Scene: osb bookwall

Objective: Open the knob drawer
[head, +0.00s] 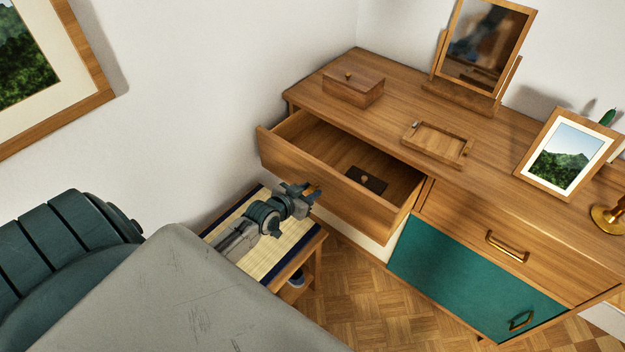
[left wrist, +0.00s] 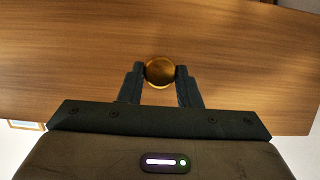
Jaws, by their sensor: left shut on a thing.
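The knob drawer (head: 330,190) is the upper left drawer of the wooden dresser, and it stands pulled well out. A small dark brown item (head: 366,180) lies inside it. In the left wrist view the brass knob (left wrist: 160,70) sits on the wooden drawer front (left wrist: 70,60), between the two fingers. My left gripper (head: 312,190) is at the drawer front in the head view, and it is shut on the knob, as the left wrist view (left wrist: 160,82) also shows. My right gripper is not in view.
The dresser top (head: 385,105) holds a small wooden box (head: 353,84), a tray (head: 438,142), a mirror (head: 484,45) and a framed picture (head: 562,155). A low stool with a woven top (head: 240,218) stands under my left arm.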

